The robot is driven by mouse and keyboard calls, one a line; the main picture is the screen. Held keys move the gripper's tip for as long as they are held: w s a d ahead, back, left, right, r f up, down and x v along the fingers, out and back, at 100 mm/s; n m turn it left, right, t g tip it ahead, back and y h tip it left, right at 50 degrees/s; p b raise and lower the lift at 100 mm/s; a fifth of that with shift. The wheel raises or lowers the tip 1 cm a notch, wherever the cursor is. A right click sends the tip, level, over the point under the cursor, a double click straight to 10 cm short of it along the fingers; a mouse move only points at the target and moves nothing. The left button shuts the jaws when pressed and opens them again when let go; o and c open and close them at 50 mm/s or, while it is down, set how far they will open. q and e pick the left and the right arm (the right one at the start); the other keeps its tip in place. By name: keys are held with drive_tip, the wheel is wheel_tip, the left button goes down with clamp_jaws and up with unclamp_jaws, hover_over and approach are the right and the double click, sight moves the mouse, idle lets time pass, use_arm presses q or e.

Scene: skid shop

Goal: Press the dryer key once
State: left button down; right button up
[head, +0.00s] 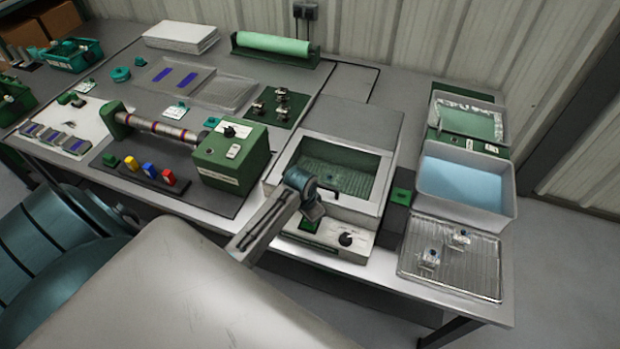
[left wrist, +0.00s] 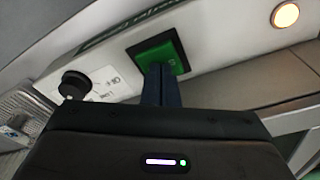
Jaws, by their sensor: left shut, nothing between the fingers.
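The dryer (head: 322,190) is a pale box with a window, on the right half of the bench. Its green square key (head: 309,224) is on the front panel, partly hidden by my left arm, left of a black knob (head: 345,239). In the left wrist view, the key (left wrist: 145,55) sits in a dark frame and the knob (left wrist: 75,85) is to its left. My left gripper (left wrist: 161,70) is shut and empty, its fingertips overlapping the lower part of the key. I cannot tell whether they touch it. My right gripper is not in view.
A round amber lamp (left wrist: 285,15) glows on the panel. A wire rack tray (head: 452,285) and a blue-filled tub (head: 466,180) stand right of the dryer. A green roller machine (head: 231,155) stands left of it, with several coloured blocks in front.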

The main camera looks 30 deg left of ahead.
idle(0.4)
use_arm(q)
wheel_tip(320, 180, up, 3)
drive_tip(key=p, duration=0.3)
wheel_tip(320, 180, up, 13)
idle(0.6)
idle(0.4)
